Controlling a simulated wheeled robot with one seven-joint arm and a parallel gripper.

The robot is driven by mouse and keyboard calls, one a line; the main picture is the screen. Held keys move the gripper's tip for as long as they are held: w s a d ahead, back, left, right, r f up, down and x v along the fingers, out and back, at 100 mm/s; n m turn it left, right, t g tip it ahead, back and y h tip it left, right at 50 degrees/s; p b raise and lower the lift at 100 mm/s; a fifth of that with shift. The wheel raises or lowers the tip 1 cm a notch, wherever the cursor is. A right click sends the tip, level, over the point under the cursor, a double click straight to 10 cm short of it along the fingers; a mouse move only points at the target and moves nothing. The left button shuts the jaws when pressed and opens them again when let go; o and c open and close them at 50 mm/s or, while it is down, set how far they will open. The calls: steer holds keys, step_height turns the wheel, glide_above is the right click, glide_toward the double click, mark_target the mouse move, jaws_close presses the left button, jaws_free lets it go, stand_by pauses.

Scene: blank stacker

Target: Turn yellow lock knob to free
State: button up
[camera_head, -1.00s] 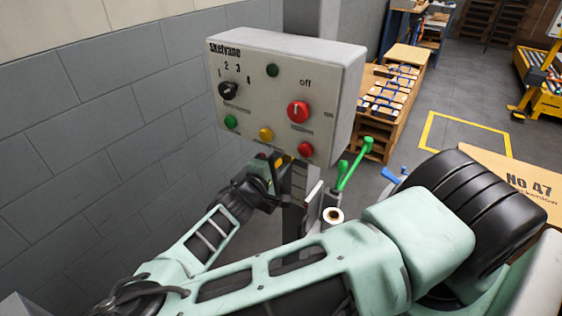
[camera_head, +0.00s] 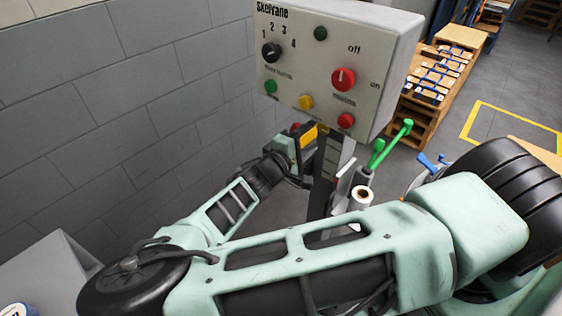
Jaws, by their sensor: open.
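A small yellow part (camera_head: 308,134) shows just below the control panel, beside the grey post; I cannot tell whether it is the lock knob or where it points. A round yellow button (camera_head: 306,102) is on the panel's lower face. My gripper (camera_head: 302,168) is at the end of my pale green arm, close below the yellow part and by the post. It is open, but its fingertips are small and partly hidden. I cannot tell whether it touches the yellow part.
The panel (camera_head: 325,60) carries a black selector knob (camera_head: 271,52), a red rotary switch (camera_head: 343,79) and green and red buttons. Green levers (camera_head: 390,143) and a white roll (camera_head: 362,196) stand right of the post. A grey block wall (camera_head: 120,90) is on the left.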

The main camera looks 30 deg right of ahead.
steer(key=b+v, duration=0.2)
steer(key=v, duration=1.1)
steer(key=shift+a, duration=0.3)
steer(key=shift+s, duration=0.1)
steer(key=s+f+g+y, duration=0.4)
steer(key=s+g+y, duration=0.35)
steer(key=s, duration=0.35)
steer(key=s+a+r+y, duration=0.3)
steer(key=r+y, duration=0.2)
steer(key=r, duration=0.3)
steer(key=s+a+r+n+t+y, duration=0.1)
steer(key=s+a+r+y, duration=0.3)
steer(key=r, duration=0.4)
steer(key=shift+s+r+n+y, duration=0.15)
steer(key=shift+r+n+y, duration=0.2)
steer(key=shift+y, duration=0.2)
